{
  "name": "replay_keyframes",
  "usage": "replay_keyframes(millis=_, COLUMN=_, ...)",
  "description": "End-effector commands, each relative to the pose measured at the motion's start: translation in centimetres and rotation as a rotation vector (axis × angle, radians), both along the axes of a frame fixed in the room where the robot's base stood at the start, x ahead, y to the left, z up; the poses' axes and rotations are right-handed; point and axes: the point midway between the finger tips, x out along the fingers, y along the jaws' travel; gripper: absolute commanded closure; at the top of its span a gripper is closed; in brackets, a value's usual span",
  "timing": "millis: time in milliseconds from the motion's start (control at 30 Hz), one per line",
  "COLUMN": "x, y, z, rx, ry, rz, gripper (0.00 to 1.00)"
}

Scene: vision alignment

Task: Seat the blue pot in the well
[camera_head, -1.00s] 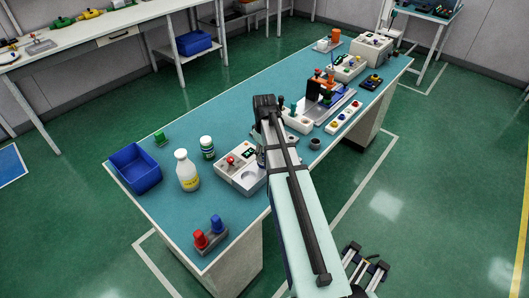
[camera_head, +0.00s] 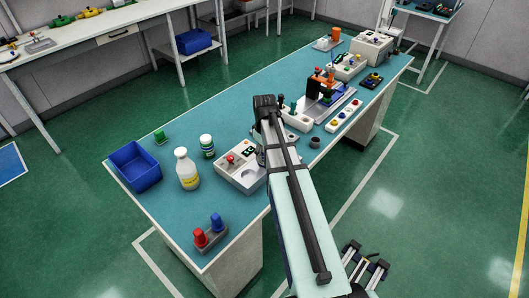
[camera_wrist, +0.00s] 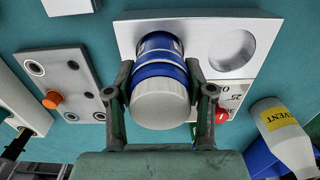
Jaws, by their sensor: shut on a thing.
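The blue pot (camera_wrist: 158,70), with a pale grey ribbed cap, is in the middle of the wrist view. My gripper (camera_wrist: 160,82) is shut on it, with one dark finger on each side. The pot is over the left part of a light grey plate (camera_wrist: 204,20). A round empty well (camera_wrist: 232,50) shows in the plate to the right of the pot. What lies under the pot is hidden, so I cannot tell whether its base touches the plate.
Several fixtures (camera_head: 320,88) fill the bench's far right.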

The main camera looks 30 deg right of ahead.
Motion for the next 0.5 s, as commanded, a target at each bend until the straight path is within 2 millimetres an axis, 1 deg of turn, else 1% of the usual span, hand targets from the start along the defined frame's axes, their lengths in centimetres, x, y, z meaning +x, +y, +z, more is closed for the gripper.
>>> replay_keyframes(millis=433, x=0.01, y=-0.01, z=-0.4, rx=0.0, ry=0.0, rz=0.0, gripper=0.88)
replay_keyframes(millis=467, x=0.01, y=-0.01, z=-0.39, rx=0.0, ry=0.0, rz=0.0, gripper=0.4)
replay_keyframes(millis=500, x=0.01, y=-0.01, z=-0.39, rx=0.0, ry=0.0, rz=0.0, gripper=0.26)
